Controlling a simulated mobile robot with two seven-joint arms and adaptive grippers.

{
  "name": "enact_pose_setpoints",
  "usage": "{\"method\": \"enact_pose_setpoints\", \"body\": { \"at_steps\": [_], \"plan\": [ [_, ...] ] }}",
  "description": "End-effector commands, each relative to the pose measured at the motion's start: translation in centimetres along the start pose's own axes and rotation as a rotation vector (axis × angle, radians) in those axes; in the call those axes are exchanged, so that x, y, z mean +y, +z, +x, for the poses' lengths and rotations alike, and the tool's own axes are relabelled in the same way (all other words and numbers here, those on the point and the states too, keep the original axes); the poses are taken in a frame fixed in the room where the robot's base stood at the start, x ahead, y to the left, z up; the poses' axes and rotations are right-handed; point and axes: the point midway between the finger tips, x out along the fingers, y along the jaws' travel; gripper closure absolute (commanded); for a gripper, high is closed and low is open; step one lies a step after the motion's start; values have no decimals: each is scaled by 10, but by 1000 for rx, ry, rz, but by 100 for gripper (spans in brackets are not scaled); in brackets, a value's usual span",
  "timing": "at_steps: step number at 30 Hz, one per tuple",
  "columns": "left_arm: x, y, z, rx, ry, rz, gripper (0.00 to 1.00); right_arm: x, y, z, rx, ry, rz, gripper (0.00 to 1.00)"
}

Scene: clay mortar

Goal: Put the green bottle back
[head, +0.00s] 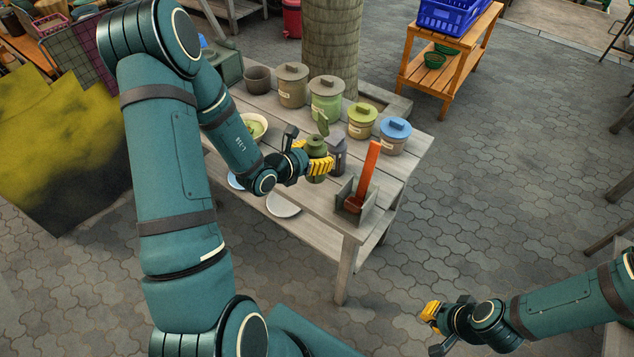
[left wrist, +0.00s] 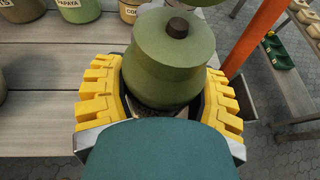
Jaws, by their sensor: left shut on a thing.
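The green bottle (head: 316,144) is a squat olive-green vessel with a dark stopper, over the middle of the wooden table. My left gripper (head: 318,165) is shut on its body. In the left wrist view, the yellow finger pads of my left gripper (left wrist: 160,105) sit on both sides of the bottle (left wrist: 172,62), which looks upright. Its lower part is partly hidden by the fingers, and I cannot tell whether its base touches the table. My right gripper (head: 432,318) is away from the table at the lower right; its finger opening is not clear.
Lidded jars stand along the table's back: a beige one (head: 292,88), a large green one (head: 326,100), a yellow-green one (head: 362,122) and a blue-lidded one (head: 394,138). A grey holder (head: 346,204) with an orange upright piece (head: 370,168) stands at the front right. A bowl (head: 257,128) is left of the gripper.

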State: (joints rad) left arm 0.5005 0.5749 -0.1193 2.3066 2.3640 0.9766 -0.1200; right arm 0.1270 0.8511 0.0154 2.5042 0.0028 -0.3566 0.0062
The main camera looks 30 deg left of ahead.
Motion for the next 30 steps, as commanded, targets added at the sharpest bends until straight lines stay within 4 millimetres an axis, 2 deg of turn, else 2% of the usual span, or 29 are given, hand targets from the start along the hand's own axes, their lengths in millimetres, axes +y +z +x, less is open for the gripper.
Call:
{"method": "enact_pose_setpoints", "body": {
  "at_steps": [3, 11, 18, 30],
  "plan": [
    [0, -19, 8, -2, 1, -1, 79, 2, 2, 5, -4, -1, -1, 100],
    [0, -34, 15, -4, 1, 1, 79, 3, 3, 8, -7, -1, -2, 100],
    [0, -62, 26, -2, 1, -1, 79, 5, 6, 13, -13, -1, -4, 100],
    [1, -67, 28, -4, 1, 2, 79, 6, 7, 16, -14, -2, -4, 100]
  ]
}}
